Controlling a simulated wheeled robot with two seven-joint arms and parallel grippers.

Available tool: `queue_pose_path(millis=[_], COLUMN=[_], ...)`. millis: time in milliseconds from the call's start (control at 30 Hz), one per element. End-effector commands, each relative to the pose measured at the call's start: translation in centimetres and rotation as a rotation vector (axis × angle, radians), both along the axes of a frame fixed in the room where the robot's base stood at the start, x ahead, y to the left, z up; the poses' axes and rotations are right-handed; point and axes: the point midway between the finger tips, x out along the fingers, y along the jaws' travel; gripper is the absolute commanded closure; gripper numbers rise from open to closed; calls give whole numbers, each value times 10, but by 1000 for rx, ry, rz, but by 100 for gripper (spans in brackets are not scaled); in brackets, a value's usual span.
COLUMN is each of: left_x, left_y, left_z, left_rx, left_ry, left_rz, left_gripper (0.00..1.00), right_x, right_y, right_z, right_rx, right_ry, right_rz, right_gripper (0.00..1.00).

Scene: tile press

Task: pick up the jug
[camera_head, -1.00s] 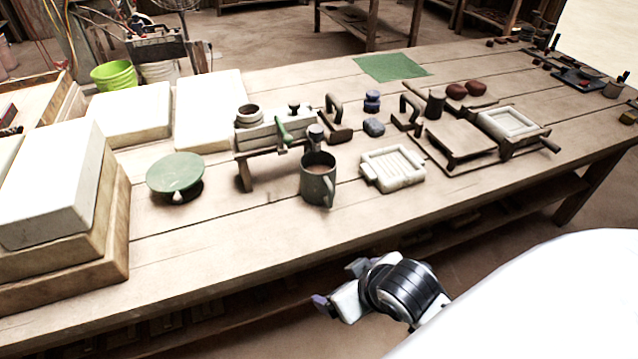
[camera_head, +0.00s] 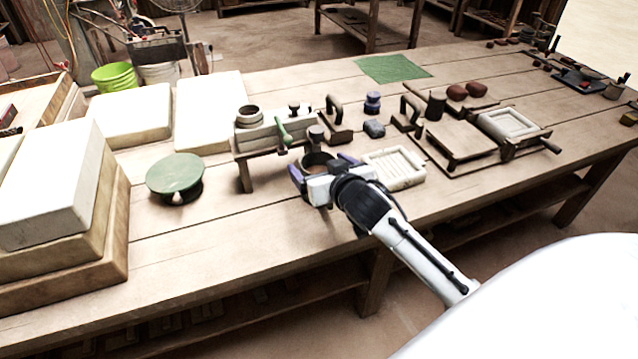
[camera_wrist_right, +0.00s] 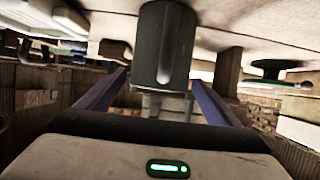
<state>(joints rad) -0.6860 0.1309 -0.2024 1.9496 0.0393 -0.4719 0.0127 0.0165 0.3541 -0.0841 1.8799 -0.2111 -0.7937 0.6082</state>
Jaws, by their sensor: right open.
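The jug (camera_head: 318,158) is a dark grey-green mug with a brown inside. It stands upright near the front edge of the table. In the head view my right gripper hides most of it, and only part of its rim and mouth shows. My right gripper (camera_head: 322,170) is open at the jug, with one purple-tipped finger on each side. In the right wrist view the jug (camera_wrist_right: 165,48) appears upside down, centred between the spread fingers of the right gripper (camera_wrist_right: 157,85). I cannot tell whether the fingers touch it. My left gripper is not in view.
A pale ribbed tile mould (camera_head: 405,172) lies close to the right of my gripper. A small wooden stand (camera_head: 246,172) is behind left, and a green round disc (camera_head: 175,173) is further left. The wooden table (camera_head: 220,245) is bare in front of these.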

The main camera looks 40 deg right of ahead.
Motion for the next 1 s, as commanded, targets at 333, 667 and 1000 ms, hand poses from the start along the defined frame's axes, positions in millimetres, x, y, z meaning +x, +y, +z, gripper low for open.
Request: queue_pose_path(millis=[333,667,1000], left_x=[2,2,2], left_y=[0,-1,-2], left_z=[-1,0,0], left_rx=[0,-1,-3], left_ry=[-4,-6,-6], left_rz=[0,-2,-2], left_gripper=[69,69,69], right_x=[41,42,42], right_y=[-12,-12,-12], right_z=[-15,-16,-16], right_rx=[-2,-2,-2], right_ry=[2,1,1], right_rz=[0,1,1], right_gripper=[14,24,81])
